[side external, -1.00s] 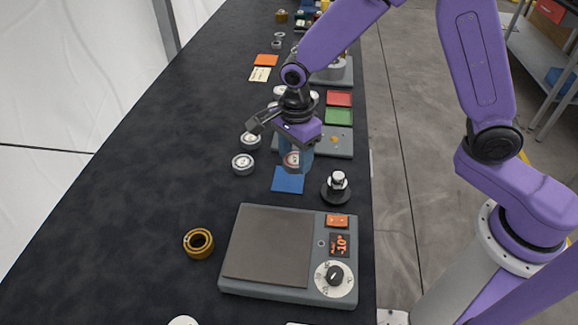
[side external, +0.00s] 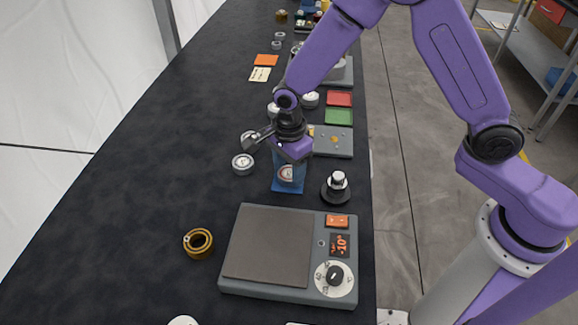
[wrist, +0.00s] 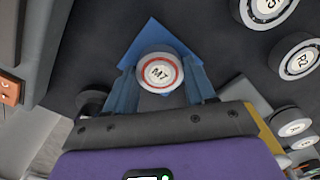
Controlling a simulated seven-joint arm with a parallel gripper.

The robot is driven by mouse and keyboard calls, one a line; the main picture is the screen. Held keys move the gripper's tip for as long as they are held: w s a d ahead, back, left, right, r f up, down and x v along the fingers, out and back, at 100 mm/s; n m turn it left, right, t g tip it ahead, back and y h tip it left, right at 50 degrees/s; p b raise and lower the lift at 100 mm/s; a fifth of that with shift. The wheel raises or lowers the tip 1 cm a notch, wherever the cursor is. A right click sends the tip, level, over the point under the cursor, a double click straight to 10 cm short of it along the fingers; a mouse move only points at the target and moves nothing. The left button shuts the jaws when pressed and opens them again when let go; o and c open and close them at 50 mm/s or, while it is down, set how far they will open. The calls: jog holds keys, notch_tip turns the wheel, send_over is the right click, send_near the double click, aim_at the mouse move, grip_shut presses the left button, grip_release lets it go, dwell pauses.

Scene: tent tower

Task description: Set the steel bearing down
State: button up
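The steel bearing (side external: 286,174), with a white face and a red ring, is between the blue fingers of my gripper (side external: 289,178). In the wrist view the bearing (wrist: 160,72) shows "M7" on its face, and the fingers of my gripper (wrist: 162,80) close on it from both sides. Directly below is a flat blue square pad (side external: 287,190), which also shows behind the bearing in the wrist view (wrist: 150,30). The bearing is over the pad, low down; I cannot tell whether it touches it.
A black stand with a white knob (side external: 337,187) is close to the right of the pad. A grey hotplate-like device (side external: 268,245) is in front, with a brass ring (side external: 198,243) to its left. Other bearings (side external: 243,164) lie left of my gripper. The left of the table is clear.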

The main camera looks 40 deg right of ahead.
aim_at(289, 173)
jog(key=o, duration=0.4)
jog(key=shift+c, duration=0.2)
jog(key=shift+r, duration=0.15)
notch_tip(289, 173, up, 12)
jog(key=s+d+r+n, duration=0.1)
jog(key=s+d+n, duration=0.6)
jog(key=s+n, duration=0.6)
jog(key=s+d+r+n, duration=0.2)
jog(key=s+d+n, duration=0.6)
jog(key=s+n, duration=0.5)
jog(key=shift+n, duration=1.8)
